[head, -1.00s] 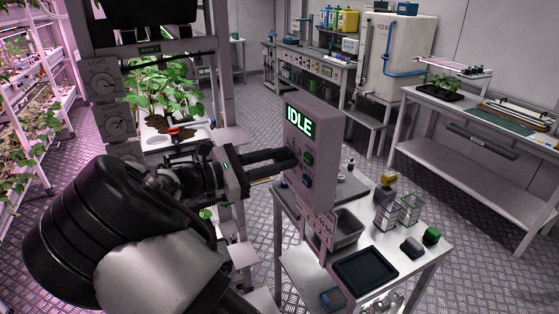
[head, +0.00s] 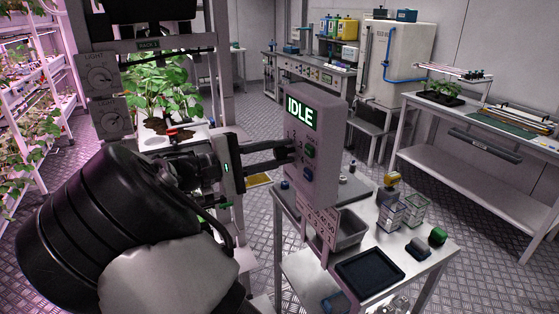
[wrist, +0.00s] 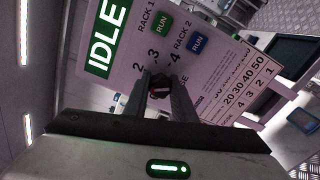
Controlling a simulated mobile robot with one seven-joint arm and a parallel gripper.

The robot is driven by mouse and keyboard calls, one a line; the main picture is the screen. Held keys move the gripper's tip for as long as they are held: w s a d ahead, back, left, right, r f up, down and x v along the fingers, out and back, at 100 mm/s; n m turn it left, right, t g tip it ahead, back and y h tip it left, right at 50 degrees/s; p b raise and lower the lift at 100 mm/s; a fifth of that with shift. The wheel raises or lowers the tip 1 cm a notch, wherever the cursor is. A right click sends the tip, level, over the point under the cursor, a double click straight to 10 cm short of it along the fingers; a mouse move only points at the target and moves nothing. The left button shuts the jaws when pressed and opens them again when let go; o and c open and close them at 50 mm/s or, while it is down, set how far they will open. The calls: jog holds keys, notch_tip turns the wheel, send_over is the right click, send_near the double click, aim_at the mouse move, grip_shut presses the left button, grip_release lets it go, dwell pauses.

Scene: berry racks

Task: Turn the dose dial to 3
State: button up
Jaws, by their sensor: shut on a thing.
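The dose panel (head: 325,190) is an upright grey box at the front of the bench, with a lit display (head: 299,112) reading IDLE. In the wrist view the dose dial (wrist: 160,84) is a small dark knob with a reddish part, below printed 2, 3 and 4. My gripper (head: 287,149) reaches the panel's face from the left. Its fingers are shut on the dial, one on each side, as the wrist view also shows. The fingers hide much of the dial, and I cannot tell which number it points to.
A green RUN button (wrist: 163,21) and a blue RUN button (wrist: 197,43) sit close to the dial. A printed number card (wrist: 252,85) is beside the panel face. The bench holds a dark tray (head: 370,272) and clear containers (head: 391,214). Plants (head: 165,90) stand behind my arm.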

jog(key=m+b, duration=0.2)
jog(key=m, duration=0.1)
jog(key=m+b, duration=0.1)
jog(key=b, duration=0.1)
jog(key=shift+f+m, duration=0.25)
jog(key=shift+m, duration=0.15)
jog(key=m+b, duration=0.3)
jog(key=b, duration=0.1)
jog(key=shift+m, duration=0.3)
jog(key=m+b, duration=0.5)
jog(key=b, duration=0.1)
jog(key=m+b, duration=0.2)
jog(key=b, duration=0.1)
jog(key=shift+r, duration=0.2)
jog(key=shift+r+m, duration=0.1)
jog(key=shift+m, duration=0.2)
jog(key=o, duration=1.1)
jog(key=shift+c, duration=0.2)
jog(key=shift+a, duration=0.1)
